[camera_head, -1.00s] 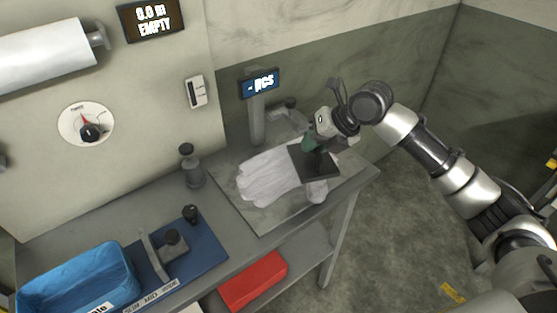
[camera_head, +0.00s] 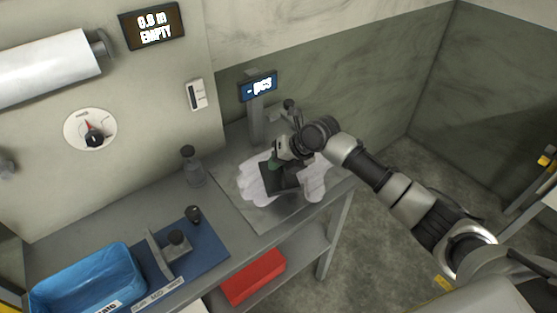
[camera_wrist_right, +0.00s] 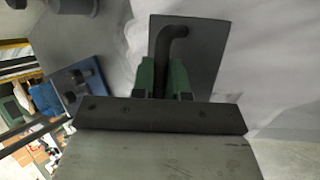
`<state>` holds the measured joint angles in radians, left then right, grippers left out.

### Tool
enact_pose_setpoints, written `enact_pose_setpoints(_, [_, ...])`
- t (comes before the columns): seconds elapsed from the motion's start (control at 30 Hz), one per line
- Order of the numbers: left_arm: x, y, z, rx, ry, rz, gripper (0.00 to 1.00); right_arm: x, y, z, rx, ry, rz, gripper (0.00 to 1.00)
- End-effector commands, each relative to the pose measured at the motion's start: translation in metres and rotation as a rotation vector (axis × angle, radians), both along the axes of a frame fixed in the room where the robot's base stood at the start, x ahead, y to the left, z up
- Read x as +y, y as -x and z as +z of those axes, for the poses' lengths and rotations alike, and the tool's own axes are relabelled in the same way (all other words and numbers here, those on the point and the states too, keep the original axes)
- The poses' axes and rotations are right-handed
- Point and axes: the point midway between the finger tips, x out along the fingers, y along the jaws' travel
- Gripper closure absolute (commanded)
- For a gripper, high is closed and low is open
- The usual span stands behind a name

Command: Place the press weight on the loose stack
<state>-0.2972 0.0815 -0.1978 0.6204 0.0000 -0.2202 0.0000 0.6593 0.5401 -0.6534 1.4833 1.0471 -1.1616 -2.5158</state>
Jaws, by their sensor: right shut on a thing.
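The press weight is a dark flat plate (camera_head: 283,181) with a bent handle. My right gripper (camera_head: 275,165) is shut on that handle; in the right wrist view the gripper's green fingers (camera_wrist_right: 163,78) close around the dark handle (camera_wrist_right: 172,42), with the plate (camera_wrist_right: 205,60) behind. The loose stack of white gloves (camera_head: 255,184) lies on the grey scale plate (camera_head: 270,219). The press weight is over the middle of the stack; I cannot tell whether it touches the gloves. My left gripper is not in view.
A display post (camera_head: 257,120) stands behind the stack. A grey bottle (camera_head: 192,168) is to its left. A blue mat (camera_head: 206,252) with a small fixture and a blue bin (camera_head: 88,280) are at the left of the bench. A red box (camera_head: 253,277) sits on the lower shelf.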

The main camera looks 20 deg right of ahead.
Motion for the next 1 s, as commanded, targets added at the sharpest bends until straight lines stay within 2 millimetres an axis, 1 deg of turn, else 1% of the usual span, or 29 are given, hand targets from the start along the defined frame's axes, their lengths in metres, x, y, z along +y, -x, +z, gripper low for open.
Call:
enact_pose_setpoints(0.13, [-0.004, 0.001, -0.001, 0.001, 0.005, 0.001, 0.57, 0.0, -0.001, 0.002, -0.005, -0.002, 0.0, 1.0])
enact_pose_setpoints(0.4, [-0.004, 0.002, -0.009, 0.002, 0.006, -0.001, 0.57, 0.0, -0.001, -0.006, -0.005, -0.003, 0.0, 1.0])
enact_pose_setpoints(0.43, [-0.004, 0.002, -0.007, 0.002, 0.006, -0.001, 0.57, 0.0, 0.0, -0.006, -0.001, -0.001, 0.0, 0.81])
enact_pose_setpoints(0.57, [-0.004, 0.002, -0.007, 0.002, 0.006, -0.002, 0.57, 0.0, 0.0, -0.006, -0.001, -0.001, 0.0, 0.61])
enact_pose_setpoints(0.83, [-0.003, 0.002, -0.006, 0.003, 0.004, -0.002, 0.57, 0.0, 0.0, -0.006, 0.0, 0.0, 0.0, 0.6])
enact_pose_setpoints(1.0, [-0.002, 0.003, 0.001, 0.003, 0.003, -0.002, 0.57, -0.002, 0.001, 0.005, -0.001, 0.0, 0.0, 0.6])
